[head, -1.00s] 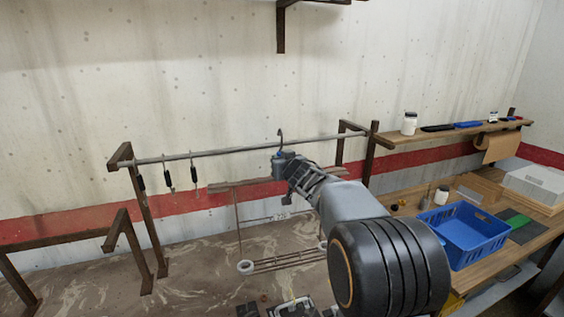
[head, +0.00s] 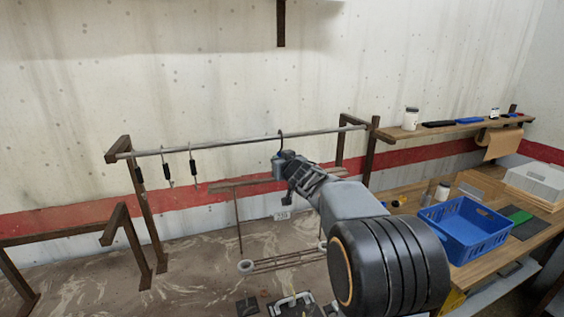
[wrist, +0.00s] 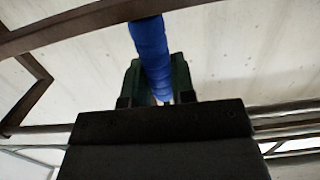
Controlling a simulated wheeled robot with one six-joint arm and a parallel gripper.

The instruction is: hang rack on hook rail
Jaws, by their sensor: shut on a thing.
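The rack (head: 237,222) is a hanging frame with a brown top bar, thin side rods and a wire bottom shelf with pale round ends. Its dark top hook (head: 280,140) crosses the hook rail (head: 225,143), a grey horizontal bar on brown posts. The hook's curve sits just above the bar; I cannot tell whether it bears on it. My gripper (head: 284,160) is shut on the rack's stem just below the rail. In the wrist view, the blue-wrapped stem (wrist: 151,45) stands between the dark fingers (wrist: 157,85). My arm hides the rack's right part.
Several small dark-handled hooks (head: 168,172) hang on the rail's left part. A lower brown frame (head: 120,222) stands at the left.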

